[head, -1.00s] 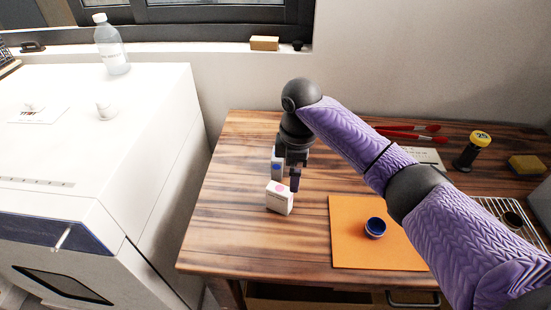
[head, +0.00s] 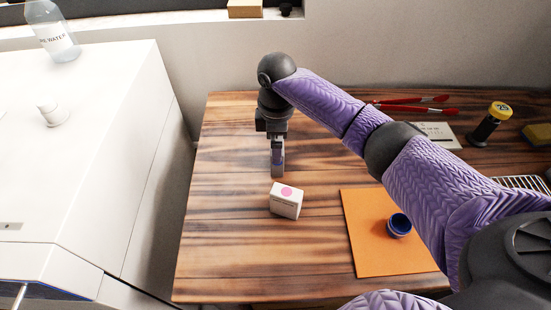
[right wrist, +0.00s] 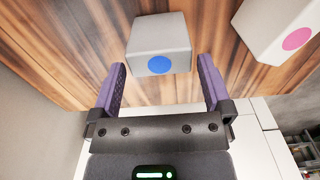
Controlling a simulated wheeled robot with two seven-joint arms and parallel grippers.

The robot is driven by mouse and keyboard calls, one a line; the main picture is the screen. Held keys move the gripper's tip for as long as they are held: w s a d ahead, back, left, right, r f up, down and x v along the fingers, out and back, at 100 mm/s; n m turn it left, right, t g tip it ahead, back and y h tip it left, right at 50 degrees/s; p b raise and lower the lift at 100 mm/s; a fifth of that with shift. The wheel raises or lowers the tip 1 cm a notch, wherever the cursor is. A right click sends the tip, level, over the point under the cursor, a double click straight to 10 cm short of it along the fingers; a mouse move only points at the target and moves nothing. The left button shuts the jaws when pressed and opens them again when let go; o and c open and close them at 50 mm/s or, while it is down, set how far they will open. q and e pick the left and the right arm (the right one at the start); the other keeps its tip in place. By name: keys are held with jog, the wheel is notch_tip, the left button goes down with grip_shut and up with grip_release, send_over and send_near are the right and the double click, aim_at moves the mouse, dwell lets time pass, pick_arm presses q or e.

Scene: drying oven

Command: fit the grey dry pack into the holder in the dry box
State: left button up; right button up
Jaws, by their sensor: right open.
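A light grey box with a blue dot (right wrist: 160,35) lies on the wooden table in the right wrist view. My right gripper (right wrist: 160,72) is open, one purple finger on each side of the box's near end, with visible gaps and no grip. In the head view my right gripper (head: 277,160) points down at the table and largely hides this box. A whiter box with a pink dot (head: 286,200) stands just in front; it also shows in the right wrist view (right wrist: 281,28). A white cabinet (head: 95,140) stands at left; no holder shows. My left gripper is out of view.
An orange mat (head: 365,255) with a blue cup (head: 398,225) lies right of the boxes. Red-handled tools (head: 415,105) and a yellow-capped jar (head: 491,125) are at the back right. A water bottle (head: 55,35) stands on the cabinet. The table's left part is clear.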

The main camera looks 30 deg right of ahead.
aim_at(277, 169)
notch_tip(277, 169, down, 3)
jog(key=shift+d+f+b, duration=0.1)
jog(key=shift+b, duration=0.3)
jog(key=shift+r, duration=0.2)
jog(key=shift+c, duration=0.3)
jog(key=c, duration=1)
